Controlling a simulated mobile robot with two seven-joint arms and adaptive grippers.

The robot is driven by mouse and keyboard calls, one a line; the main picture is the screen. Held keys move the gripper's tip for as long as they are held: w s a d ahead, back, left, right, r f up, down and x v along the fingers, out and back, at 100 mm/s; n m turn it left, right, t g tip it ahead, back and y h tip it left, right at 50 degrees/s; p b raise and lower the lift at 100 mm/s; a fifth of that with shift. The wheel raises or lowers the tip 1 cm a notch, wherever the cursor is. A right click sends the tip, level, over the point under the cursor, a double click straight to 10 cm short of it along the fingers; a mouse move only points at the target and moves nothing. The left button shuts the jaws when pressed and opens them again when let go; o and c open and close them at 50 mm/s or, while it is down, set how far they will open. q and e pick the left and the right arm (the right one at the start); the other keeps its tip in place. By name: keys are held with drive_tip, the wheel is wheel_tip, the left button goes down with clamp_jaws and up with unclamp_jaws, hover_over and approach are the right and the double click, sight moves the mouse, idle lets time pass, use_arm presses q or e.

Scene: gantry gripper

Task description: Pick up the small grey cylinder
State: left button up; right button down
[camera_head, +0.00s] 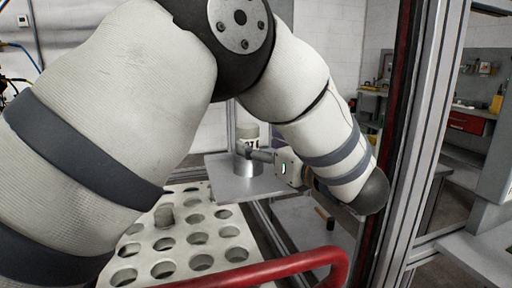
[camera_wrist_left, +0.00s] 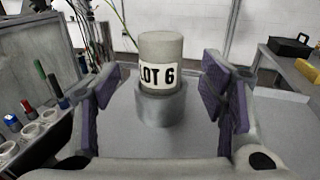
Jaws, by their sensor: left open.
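A small grey cylinder with a white "LOT 6" label (camera_wrist_left: 161,62) stands upright in the wrist view, on or in a wider shiny metal cylinder (camera_wrist_left: 160,108). In the head view its top (camera_head: 247,131) shows above the metal cylinder (camera_head: 247,167), on a grey plate (camera_head: 225,186). My left gripper (camera_head: 256,153) comes to it from the right in the head view. In the wrist view the left gripper's purple-padded fingers (camera_wrist_left: 160,98) are open, one to each side of the cylinder, with gaps showing. My right gripper is not in view.
A white rack with round holes (camera_head: 180,262) stands lower left in the head view, with a grey peg (camera_head: 164,215) in it. A red bar (camera_head: 290,265) crosses in front. A metal frame post (camera_head: 425,150) rises at right. A workbench stands behind it.

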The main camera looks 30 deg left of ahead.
sight(254, 138)
use_arm(q)
drive_tip(key=x, duration=0.4)
drive_tip(key=shift+w+a+r, duration=0.15)
clamp_jaws()
